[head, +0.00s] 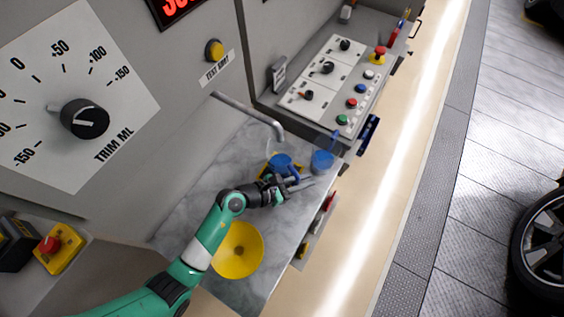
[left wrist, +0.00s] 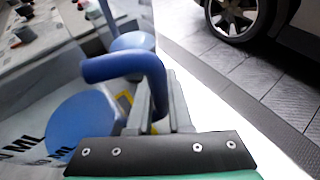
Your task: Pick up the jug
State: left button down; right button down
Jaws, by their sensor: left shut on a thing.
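The jug (head: 281,162) is pale with a blue top and handle, and stands on the grey marbled counter (head: 185,212) below the metal spout. My left gripper (head: 284,183) is at its near side, shut on the handle. In the left wrist view, the blue handle (left wrist: 130,66) bends down between the two fingers (left wrist: 160,105). A large blue round part (left wrist: 82,130) shows to the left of it. The lower part of the jug is mostly hidden by the gripper. My right gripper is not in view.
A second blue-topped vessel (head: 322,161) stands close to the right of the jug. The metal spout (head: 250,115) hangs just above the jug. A control panel (head: 335,85) is behind.

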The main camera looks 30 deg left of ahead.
pick_arm(q)
jog(key=shift+r, duration=0.1)
jog(key=shift+r, duration=0.35)
notch_tip(320, 180, up, 3)
jog(key=p, duration=0.2)
jog(key=shift+r+p, duration=0.15)
jog(key=shift+p, duration=0.15)
jog(key=s+a, duration=0.3)
jog(key=s, duration=0.2)
jog(key=s+a+p, duration=0.1)
jog(key=s+a, duration=0.2)
jog(key=s, duration=0.2)
jog(key=s+a, duration=0.3)
jog(key=s, duration=0.2)
jog(key=shift+s+a+f, duration=0.15)
jog(key=shift+a+f, duration=0.1)
jog(key=shift+f, duration=0.05)
